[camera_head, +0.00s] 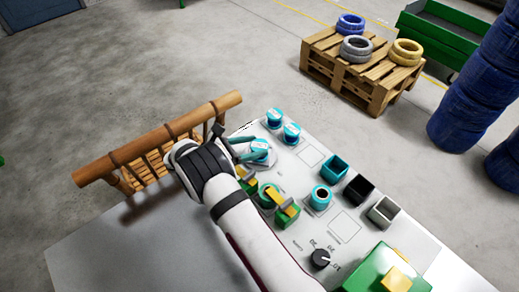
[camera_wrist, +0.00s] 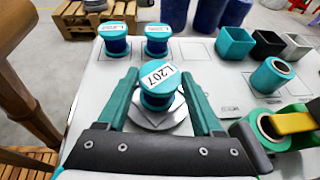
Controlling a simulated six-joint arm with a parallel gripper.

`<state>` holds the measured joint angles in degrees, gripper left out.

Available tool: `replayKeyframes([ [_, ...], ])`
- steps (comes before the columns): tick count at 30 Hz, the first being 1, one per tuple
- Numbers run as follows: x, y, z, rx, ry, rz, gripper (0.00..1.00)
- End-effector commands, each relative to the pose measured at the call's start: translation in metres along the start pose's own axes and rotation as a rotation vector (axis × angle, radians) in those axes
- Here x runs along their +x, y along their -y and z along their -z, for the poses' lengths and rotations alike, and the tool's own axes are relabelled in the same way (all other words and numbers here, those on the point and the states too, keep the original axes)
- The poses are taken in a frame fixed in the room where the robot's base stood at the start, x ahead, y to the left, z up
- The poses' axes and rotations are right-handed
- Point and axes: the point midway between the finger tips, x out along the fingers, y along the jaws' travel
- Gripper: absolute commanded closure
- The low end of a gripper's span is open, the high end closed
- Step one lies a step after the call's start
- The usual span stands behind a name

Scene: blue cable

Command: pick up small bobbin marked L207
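The small bobbin marked L207 (camera_wrist: 158,86) has a teal rim, dark blue winding and a white label on top. It stands upright on a round light plate on the white table. In the head view, the bobbin (camera_head: 260,148) is partly covered by my gripper (camera_head: 252,146). In the wrist view, my gripper (camera_wrist: 160,95) has its two teal fingers spread, one on each side of the bobbin. A gap shows between the left finger and the bobbin; on the right I cannot tell if the finger touches it.
Two similar labelled bobbins (camera_wrist: 114,38) (camera_wrist: 157,39) stand behind. Teal, black and grey boxes (camera_head: 334,167) (camera_head: 358,190) (camera_head: 383,212) line the right side. A teal spool (camera_wrist: 272,75) and green-yellow holders (camera_head: 287,212) stand nearby. A wooden rack (camera_head: 150,150) borders the left.

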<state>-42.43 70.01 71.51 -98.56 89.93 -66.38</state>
Motion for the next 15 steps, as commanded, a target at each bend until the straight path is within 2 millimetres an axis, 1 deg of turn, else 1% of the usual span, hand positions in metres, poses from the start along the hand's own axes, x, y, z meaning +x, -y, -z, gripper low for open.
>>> replayKeyframes([
  [1,-0.0001,0.0,0.0,0.0,0.0,0.0,0.43],
  [2,-0.0001,0.0,-0.0001,0.0,0.0,0.0,0.49],
  [3,-0.0001,0.0,-0.0001,0.0,0.0,0.0,0.56],
  [5,-0.0002,0.0,-0.0001,0.0,0.0,0.0,0.67],
  [6,-0.0002,0.0,-0.0001,0.0,0.0,0.0,0.74],
  [10,-0.0002,0.0,-0.0001,0.0,0.0,0.0,0.97],
  [11,-0.0003,-0.0001,-0.0003,0.001,0.0,0.0,1.0],
  [15,-0.0003,-0.0002,-0.0004,0.001,0.0,0.0,1.0],
])
